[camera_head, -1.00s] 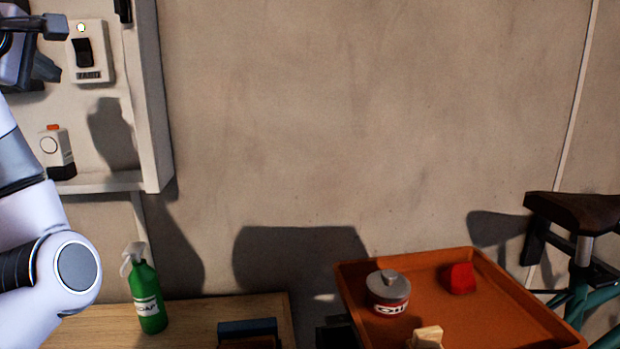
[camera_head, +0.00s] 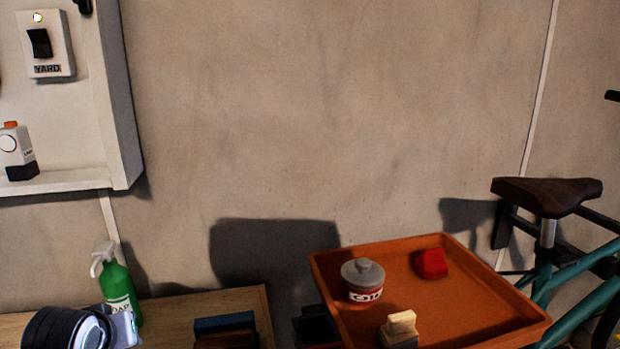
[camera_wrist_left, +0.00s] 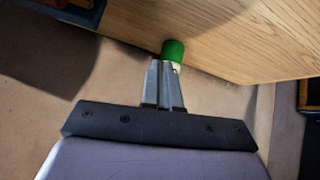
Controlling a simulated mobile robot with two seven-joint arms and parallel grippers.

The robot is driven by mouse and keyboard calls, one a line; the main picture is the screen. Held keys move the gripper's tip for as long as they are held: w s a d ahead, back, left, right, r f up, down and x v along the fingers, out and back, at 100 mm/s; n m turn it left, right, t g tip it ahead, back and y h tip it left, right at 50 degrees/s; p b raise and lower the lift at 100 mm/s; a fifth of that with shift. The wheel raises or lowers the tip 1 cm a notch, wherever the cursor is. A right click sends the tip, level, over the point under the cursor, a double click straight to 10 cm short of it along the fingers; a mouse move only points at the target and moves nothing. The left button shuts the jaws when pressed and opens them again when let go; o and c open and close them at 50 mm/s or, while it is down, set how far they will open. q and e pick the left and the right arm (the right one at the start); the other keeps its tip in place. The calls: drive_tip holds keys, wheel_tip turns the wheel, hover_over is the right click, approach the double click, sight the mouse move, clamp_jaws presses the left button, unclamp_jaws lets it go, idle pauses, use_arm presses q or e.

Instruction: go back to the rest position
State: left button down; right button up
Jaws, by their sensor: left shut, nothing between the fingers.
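My left gripper (camera_wrist_left: 164,85) is shut with nothing in it, seen in the left wrist view. Past its fingertips shows the base of the green soap bottle (camera_wrist_left: 174,50), at the edge of the wooden worktop (camera_wrist_left: 235,35); whether they touch I cannot tell. In the head view only part of my left arm shows at the bottom left, in front of the green soap bottle (camera_head: 118,290). My right gripper is in neither view.
An orange tray (camera_head: 460,318) holds a grey-lidded tin (camera_head: 363,280), a red item (camera_head: 430,263) and a pale block (camera_head: 400,328). A bicycle (camera_head: 547,195) stands right.

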use_arm(q)
drive_tip(key=s+d+f+m, duration=0.1)
drive_tip(key=s+d+f, duration=0.1)
drive_tip(key=s+f, duration=0.1)
drive_tip(key=s+d+f+m+g+h, duration=0.1)
drive_tip(key=s+f+m, duration=0.1)
drive_tip(key=s+f, duration=0.1)
drive_tip(key=s+d+f+m+g, duration=0.1)
drive_tip(key=s+d+f, duration=0.1)
drive_tip(key=s+f, duration=0.2)
drive_tip(key=shift+s+d+f+h, duration=0.1)
drive_tip(key=shift+s+d+h, duration=0.2)
drive_tip(key=shift+s, duration=0.5)
drive_tip(key=s+d+f+m+g+h, duration=0.1)
drive_tip(key=s+d+f+m, duration=0.15)
drive_tip(key=s, duration=0.35)
drive_tip(key=s+d+f+m+g+h, duration=0.1)
drive_tip(key=s+d+f+m, duration=0.15)
drive_tip(key=s, duration=0.45)
drive_tip(key=w+d+f+t+h, duration=0.1)
drive_tip(key=w+d+f+t, duration=0.2)
drive_tip(key=w+f+t, duration=0.3)
wheel_tip(320, 180, down, 2)
drive_tip(key=shift+w+f+n+t+h, duration=0.1)
drive_tip(key=shift+w+n+t+h, duration=0.25)
drive_tip(key=shift+w, duration=0.3)
